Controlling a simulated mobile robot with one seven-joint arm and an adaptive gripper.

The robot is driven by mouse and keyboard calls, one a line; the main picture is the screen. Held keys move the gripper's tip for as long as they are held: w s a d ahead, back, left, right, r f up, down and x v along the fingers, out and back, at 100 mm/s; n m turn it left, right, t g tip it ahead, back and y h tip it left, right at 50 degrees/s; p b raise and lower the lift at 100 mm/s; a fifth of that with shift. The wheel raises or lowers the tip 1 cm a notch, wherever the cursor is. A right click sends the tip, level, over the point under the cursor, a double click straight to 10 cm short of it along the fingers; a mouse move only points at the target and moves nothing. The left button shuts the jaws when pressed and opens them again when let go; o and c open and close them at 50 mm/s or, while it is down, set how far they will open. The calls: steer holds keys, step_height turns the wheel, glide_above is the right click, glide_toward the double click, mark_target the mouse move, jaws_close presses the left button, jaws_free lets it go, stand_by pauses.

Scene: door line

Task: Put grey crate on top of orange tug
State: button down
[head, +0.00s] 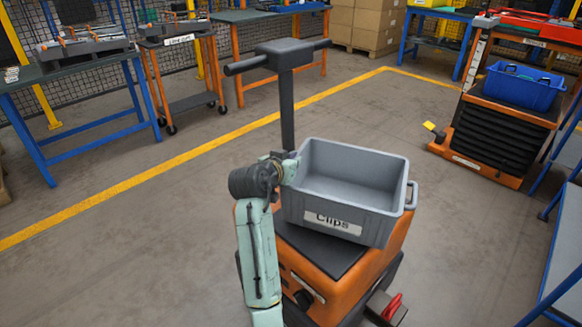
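The grey crate (352,203), with a "Clips" label on its front, is over the top of the orange tug (372,272). It looks empty and roughly level. The dark top plate of the tug shows in front of it. I cannot tell whether the crate rests on the plate or hangs slightly above it. My gripper (290,168) is at the crate's left end, by the rim. Its fingers and the left handle are hidden, so its grip does not show. The right handle (411,195) is free.
The tug's black steering post (287,110) rises behind the crate's left side. A second orange cart (492,150) with a blue crate (524,86) stands at the right. Workbenches (75,85) line the back left. A blue frame (560,250) edges the right. The floor at left is clear.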

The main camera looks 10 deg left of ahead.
steer(key=shift+w+a+f+p, duration=0.15)
steer(key=shift+a+f, duration=0.05)
steer(key=shift+f, duration=0.35)
steer(key=shift+w+a+f+p, duration=0.1)
steer(key=shift+w+a+f, duration=0.1)
steer(key=shift+f, duration=0.4)
steer(key=shift+w+a+f+p, duration=0.15)
steer(key=shift+f, duration=0.4)
steer(key=c, duration=2.3)
jaws_free()
steer(key=shift+f, duration=0.15)
steer(key=o, duration=0.5)
steer(key=b+v, duration=0.1)
steer(key=v, duration=1.1)
